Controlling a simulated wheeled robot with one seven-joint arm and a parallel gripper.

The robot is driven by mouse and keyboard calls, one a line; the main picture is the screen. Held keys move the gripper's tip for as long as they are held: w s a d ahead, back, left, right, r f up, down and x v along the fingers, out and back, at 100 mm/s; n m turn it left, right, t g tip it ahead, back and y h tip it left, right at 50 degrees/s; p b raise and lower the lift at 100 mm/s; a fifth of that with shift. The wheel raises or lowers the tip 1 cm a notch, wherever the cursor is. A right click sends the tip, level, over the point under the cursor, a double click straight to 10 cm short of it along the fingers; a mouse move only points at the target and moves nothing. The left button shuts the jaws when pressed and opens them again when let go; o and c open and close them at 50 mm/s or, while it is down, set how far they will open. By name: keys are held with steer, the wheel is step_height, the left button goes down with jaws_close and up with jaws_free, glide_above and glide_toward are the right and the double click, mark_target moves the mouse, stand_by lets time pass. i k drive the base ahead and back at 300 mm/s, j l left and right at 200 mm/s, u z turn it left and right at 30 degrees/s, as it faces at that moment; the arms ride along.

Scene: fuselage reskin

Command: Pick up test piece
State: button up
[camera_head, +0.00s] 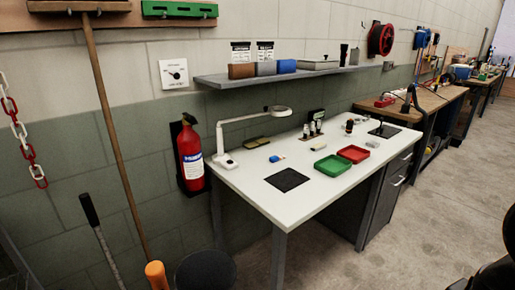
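A white table (240,184) stands in the middle of the head view. A small blue and white item (277,158) and a small pale item (317,147) lie on it; I cannot tell which thing, if any, is the test piece. A green tray (333,165) and a red tray (353,154) sit side by side on the table and look empty. A black square mat (287,180) lies near the front edge, and a second dark mat (384,131) lies at the far right. My gripper is not in view.
A white magnifier lamp (226,160) stands at the table's left end. Several small bottles (312,129) stand at the back under a wall shelf (270,77). A red extinguisher (190,157) and a broom handle (115,140) are at left. Floor (440,210) is clear at right.

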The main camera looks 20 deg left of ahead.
mark_target(315, 147)
steer(key=u, duration=0.8)
steer(key=i+l+u, duration=0.3)
steer(key=u, duration=0.15)
steer(key=i+l+u, duration=0.25)
steer(key=l+u, duration=0.15)
steer(key=i+l, duration=0.15)
steer(key=l, duration=0.2)
steer(key=i+l+u, duration=0.1)
steer(key=l, duration=0.25)
steer(key=i+l, duration=0.2)
steer(key=l, duration=0.15)
steer(key=i+l+u, duration=0.1)
steer(key=l, duration=0.25)
steer(key=i+l, duration=0.2)
steer(key=l, duration=0.15)
steer(key=i+l+u, duration=0.1)
steer(key=l, duration=0.25)
steer(key=i+l, duration=0.15)
steer(key=l, duration=0.25)
steer(key=i+l+u, duration=0.1)
steer(key=l, duration=0.25)
